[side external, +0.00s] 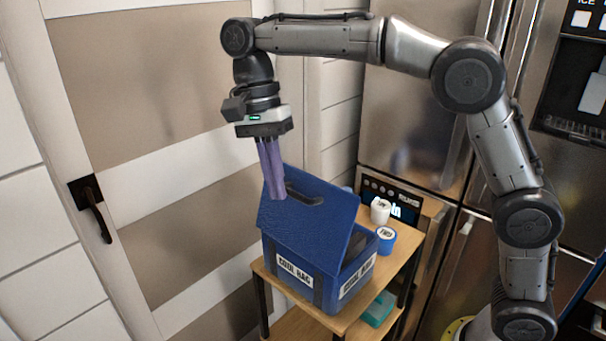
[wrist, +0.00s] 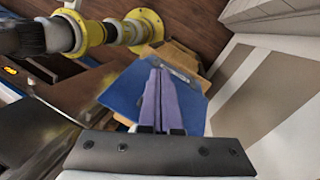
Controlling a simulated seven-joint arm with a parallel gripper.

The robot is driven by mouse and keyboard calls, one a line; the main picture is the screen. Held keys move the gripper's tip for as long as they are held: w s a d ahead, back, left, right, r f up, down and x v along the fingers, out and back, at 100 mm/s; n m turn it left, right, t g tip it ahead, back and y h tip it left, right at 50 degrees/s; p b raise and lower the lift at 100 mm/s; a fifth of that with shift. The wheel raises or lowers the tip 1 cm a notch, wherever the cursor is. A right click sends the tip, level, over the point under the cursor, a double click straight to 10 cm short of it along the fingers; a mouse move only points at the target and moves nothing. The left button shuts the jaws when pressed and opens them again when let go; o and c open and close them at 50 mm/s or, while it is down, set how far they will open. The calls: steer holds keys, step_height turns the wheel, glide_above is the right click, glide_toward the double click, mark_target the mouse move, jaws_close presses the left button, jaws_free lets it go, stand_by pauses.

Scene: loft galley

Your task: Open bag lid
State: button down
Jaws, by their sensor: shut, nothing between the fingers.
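The blue cool bag (side external: 290,287) stands upright on a small wooden table in the side view. Its blue lid (side external: 315,222) is raised at a slant, with a dark gap into the bag showing at the right. A dark handle (side external: 303,196) is on the lid's outer face. My gripper (side external: 279,196) points down with its purple fingers shut and empty, at the lid's upper left part beside the handle. In the wrist view the fingers (wrist: 157,66) lie in front of the lid (wrist: 124,94), close to the handle (wrist: 182,72). I cannot tell whether they touch the lid.
The wooden table top (side external: 405,262) also carries a white-lidded jar (side external: 380,212) and a blue jar (side external: 385,240) right of the bag. A teal box (side external: 377,310) sits on the lower shelf. A door with a dark handle (side external: 93,210) is at the left, and steel appliances (side external: 412,110) stand behind.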

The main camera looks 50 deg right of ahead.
steer(key=w+d+r+y, duration=0.1)
steer(key=d, duration=0.1)
steer(key=d+r+m+t+y, duration=0.1)
steer(key=d+y, duration=0.1)
steer(key=d, duration=0.1)
steer(key=w+d+r+m+y, duration=0.1)
steer(key=d+y, duration=0.1)
steer(key=shift+w+d+r, duration=0.1)
steer(key=shift+w+d, duration=0.05)
steer(key=shift+w, duration=0.15)
steer(key=d+r+m+t, duration=0.1)
steer(key=d+m+t, duration=0.1)
steer(key=d, duration=0.5)
glide_toward(304, 194)
steer(key=shift+y, duration=0.3)
steer(key=a+f, duration=0.4)
steer(key=shift+w+a+f, duration=0.1)
steer(key=shift+a+f, duration=0.15)
steer(key=shift+f, duration=0.05)
